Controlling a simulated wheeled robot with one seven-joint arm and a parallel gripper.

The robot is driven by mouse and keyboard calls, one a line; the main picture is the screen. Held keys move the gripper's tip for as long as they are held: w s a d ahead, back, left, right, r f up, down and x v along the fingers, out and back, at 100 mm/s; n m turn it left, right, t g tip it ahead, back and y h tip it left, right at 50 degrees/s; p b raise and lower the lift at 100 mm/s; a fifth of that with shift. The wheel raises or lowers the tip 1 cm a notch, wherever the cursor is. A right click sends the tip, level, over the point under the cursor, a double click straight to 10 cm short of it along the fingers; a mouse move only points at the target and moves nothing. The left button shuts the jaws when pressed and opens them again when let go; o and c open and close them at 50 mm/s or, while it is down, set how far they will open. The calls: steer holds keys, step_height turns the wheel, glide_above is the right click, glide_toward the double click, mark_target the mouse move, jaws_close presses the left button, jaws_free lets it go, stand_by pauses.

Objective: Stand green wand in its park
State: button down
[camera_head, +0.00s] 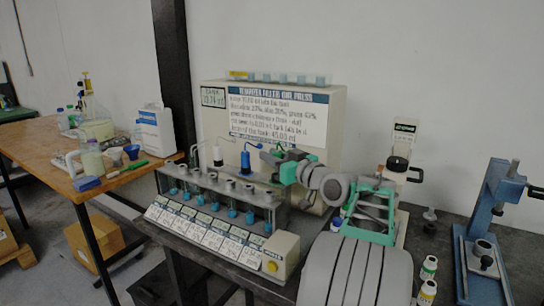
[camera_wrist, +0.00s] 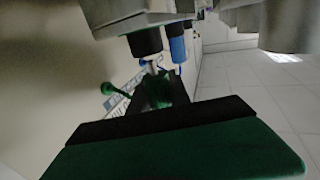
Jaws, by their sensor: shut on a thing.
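My gripper (camera_head: 273,158) is at the back of the tube rack, right of the blue wand (camera_head: 245,158). It is shut on the green wand, a small dark green piece of which shows between the fingers in the wrist view (camera_wrist: 158,92). A green rounded end (camera_wrist: 107,88) sticks out to the left there; I cannot tell whether it belongs to the same wand. The white wand (camera_head: 218,155) stands upright left of the blue one. The blue wand also shows in the wrist view (camera_wrist: 178,45). The green wand's park cannot be made out.
The rack (camera_head: 225,205) holds several tubes with blue liquid, with label cards in front. A cream cabinet (camera_head: 335,130) with a printed sign stands behind. Small bottles (camera_head: 428,268) and a blue press (camera_head: 470,270) are at the right. A wooden table (camera_head: 110,170) is at the left.

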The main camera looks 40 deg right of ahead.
steer(key=shift+f+b, duration=1.15)
steer(key=c, duration=1.1)
jaws_free()
steer(key=shift+r, duration=0.1)
